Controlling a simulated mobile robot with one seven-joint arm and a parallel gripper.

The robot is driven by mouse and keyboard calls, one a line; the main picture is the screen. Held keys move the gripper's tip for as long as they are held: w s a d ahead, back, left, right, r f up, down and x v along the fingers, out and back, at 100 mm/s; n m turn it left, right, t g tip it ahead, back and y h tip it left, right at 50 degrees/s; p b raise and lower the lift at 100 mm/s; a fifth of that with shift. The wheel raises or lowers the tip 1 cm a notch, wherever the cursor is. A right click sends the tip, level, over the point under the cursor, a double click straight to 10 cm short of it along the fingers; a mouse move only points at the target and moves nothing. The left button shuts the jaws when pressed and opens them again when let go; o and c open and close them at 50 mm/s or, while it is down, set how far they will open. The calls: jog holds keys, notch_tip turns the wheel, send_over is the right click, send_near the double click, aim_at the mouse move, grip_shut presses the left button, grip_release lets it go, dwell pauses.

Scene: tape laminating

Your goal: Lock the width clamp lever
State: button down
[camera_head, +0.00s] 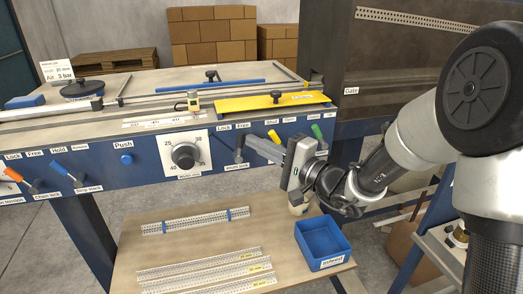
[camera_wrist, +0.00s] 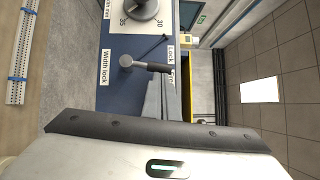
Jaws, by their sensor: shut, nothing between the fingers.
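The width clamp lever (camera_head: 240,148) sits on the blue front panel above the "Width lock" label. In the wrist view the lever (camera_wrist: 148,66) has a grey round pivot and a dark handle. Its handle points up the panel, its end close to the "Free" label, which is partly covered. My gripper (camera_head: 252,142) is shut and empty, its fingers pointing left at the panel, just right of the lever. In the wrist view my gripper's grey fingers (camera_wrist: 157,88) lie close to the handle; I cannot tell whether they touch it.
A round dial (camera_head: 184,156) is left of the lever. Green-handled (camera_head: 316,132) and other levers are to the right, partly behind my gripper. A blue bin (camera_head: 322,243) and perforated strips (camera_head: 195,220) lie on the lower shelf. A yellow plate (camera_head: 270,102) is on the machine's top.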

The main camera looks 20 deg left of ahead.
aim_at(242, 138)
jog(key=a+n+h+b, duration=0.1)
jog(key=s+n+g+b, duration=0.1)
jog(key=n+b, duration=0.1)
jog(key=shift+a+r+h, duration=0.35)
jog(key=shift+r+h, duration=0.05)
jog(key=shift+s+a+r+n+h+b, duration=0.2)
jog(key=shift+a+n+h+b, duration=0.2)
jog(key=shift+n+h, duration=0.2)
jog(key=shift+s+a+r+n+h+b, duration=0.1)
jog(key=shift+s+a+n+h+b, duration=0.15)
jog(key=shift+n+h+b, duration=0.4)
jog(key=shift+s+a+r+n+h+b, duration=0.1)
jog(key=shift+s+a+n+h+b, duration=0.1)
jog(key=shift+a+n+h+b, duration=0.4)
jog(key=shift+d, duration=0.2)
jog(key=shift+d+p, duration=0.1)
jog(key=shift+p, duration=0.2)
jog(key=shift+w+d+r, duration=0.2)
jog(key=shift+d+r, duration=0.05)
jog(key=shift+w+d+r+p, duration=0.2)
jog(key=shift+d+r, duration=0.2)
jog(key=shift+d, duration=0.2)
jog(key=shift+w+d+r+p, duration=0.2)
jog(key=shift+d+r, duration=0.2)
jog(key=shift+d, duration=0.15)
jog(key=f+v, duration=0.1)
jog(key=v, duration=0.9)
jog(key=shift+d, duration=0.5)
jog(key=shift+w, duration=0.1)
